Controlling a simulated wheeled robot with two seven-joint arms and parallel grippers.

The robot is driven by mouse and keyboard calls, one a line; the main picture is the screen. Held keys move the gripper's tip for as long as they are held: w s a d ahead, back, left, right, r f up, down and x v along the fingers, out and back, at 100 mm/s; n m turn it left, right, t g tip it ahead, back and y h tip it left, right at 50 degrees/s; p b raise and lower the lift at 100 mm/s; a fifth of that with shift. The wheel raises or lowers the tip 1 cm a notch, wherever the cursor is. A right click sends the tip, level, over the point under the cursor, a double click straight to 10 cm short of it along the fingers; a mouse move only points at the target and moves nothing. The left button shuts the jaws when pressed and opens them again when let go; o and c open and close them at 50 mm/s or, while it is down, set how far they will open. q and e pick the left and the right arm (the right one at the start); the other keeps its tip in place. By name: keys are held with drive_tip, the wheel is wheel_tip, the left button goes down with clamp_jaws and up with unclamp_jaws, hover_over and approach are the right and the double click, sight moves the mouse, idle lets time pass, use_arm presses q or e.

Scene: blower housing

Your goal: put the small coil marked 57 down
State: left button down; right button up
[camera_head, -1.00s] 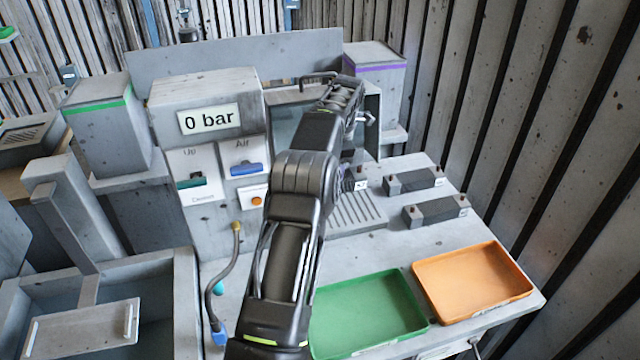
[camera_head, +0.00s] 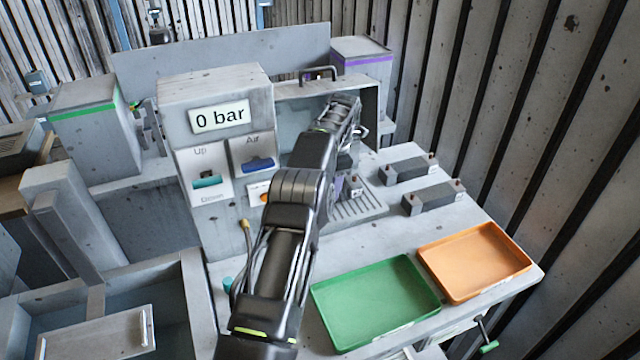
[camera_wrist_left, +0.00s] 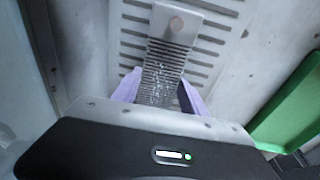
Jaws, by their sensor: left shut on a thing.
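The small coil (camera_wrist_left: 168,60) has a dark ribbed body with faint, unreadable print and a pale end block with a copper-coloured spot. In the left wrist view it lies between the two purple fingers of my left gripper (camera_wrist_left: 158,92), which is shut on it. The coil is over a slotted grate (camera_wrist_left: 218,42); I cannot tell whether it touches. The number 57 is not readable. My right gripper is not in view.
Two dark blocks with pale ends (camera_head: 409,171) (camera_head: 434,198) lie on the bench right of the grate. A green tray (camera_head: 375,303) and an orange tray (camera_head: 475,262) stand in front, both empty. A panel reading "0 bar" (camera_head: 220,117) stands at left.

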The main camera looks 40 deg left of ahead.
use_arm(q)
drive_tip(key=shift+w+f, duration=0.1)
drive_tip(key=shift+w+d, duration=0.2)
drive_tip(key=shift+d, duration=0.2)
drive_tip(key=c, duration=0.8)
unclamp_jaws()
drive_tip(key=shift+s+a+f, duration=0.1)
drive_tip(key=shift+s+a, duration=0.05)
drive_tip(key=shift+a, duration=0.05)
drive_tip(key=shift+c, duration=0.2)
drive_tip(key=shift+o, duration=1.2)
drive_tip(key=shift+d, duration=0.1)
